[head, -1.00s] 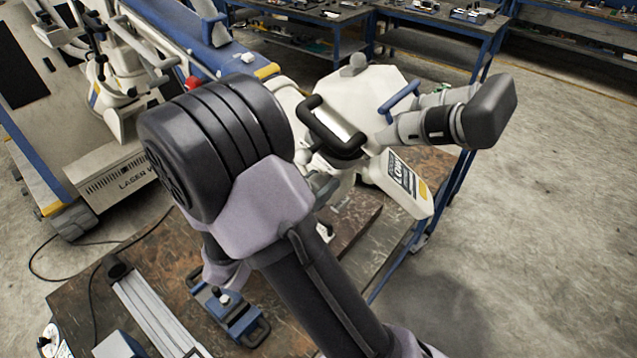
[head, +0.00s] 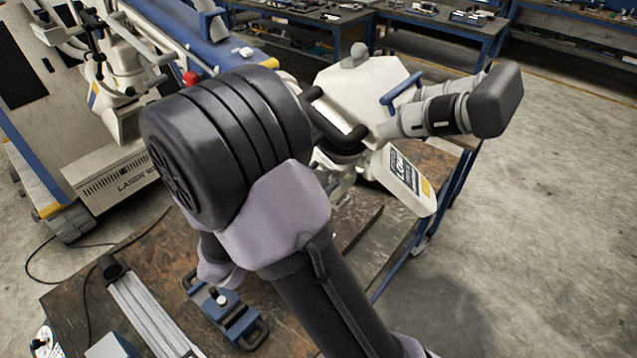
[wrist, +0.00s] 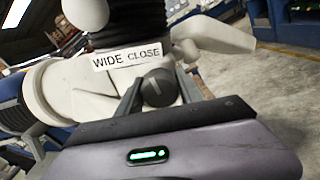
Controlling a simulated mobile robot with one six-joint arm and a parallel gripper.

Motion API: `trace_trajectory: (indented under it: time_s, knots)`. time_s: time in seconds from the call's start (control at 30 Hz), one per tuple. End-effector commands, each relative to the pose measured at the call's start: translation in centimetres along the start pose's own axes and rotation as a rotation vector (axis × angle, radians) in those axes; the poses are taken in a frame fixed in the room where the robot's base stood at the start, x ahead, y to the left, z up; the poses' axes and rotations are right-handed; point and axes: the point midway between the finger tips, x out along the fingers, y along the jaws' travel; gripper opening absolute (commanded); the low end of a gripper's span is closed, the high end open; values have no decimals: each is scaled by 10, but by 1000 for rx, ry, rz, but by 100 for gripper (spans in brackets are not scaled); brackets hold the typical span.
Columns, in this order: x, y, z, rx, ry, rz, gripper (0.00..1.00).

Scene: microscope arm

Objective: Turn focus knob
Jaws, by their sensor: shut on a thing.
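The microscope (head: 365,88) is a white body with grey-black eyepieces (head: 445,112) on its right, standing above the bench. In the wrist view, the black round focus knob (wrist: 157,88) has a pale line across its face and sits just below a label (wrist: 126,57) reading "WIDE CLOSE". My gripper (wrist: 158,92) has one finger on each side of the knob and is shut on it. In the head view my own arm hides the gripper and the knob.
A blue clamp-like device (head: 228,312) and a metal rail (head: 150,312) lie on the worn bench (head: 80,300). A white laser machine (head: 85,170) stands at left. Workbenches line the back. Open floor (head: 540,220) lies to the right.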

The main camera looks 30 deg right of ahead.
Motion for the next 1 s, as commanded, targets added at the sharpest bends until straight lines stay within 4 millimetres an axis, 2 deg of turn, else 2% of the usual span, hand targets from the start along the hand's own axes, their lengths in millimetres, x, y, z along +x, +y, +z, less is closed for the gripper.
trace_trajectory:
  time_s: [0.33,0.83,0.87,0.93,1.0]
  knots:
    - [0,0,-1,120,0,0,3]
    - [0,0,0,137,0,0,3]
    - [0,0,0,137,0,0,49]
    - [0,0,0,137,0,0,63]
    - [0,0,0,137,0,0,65]
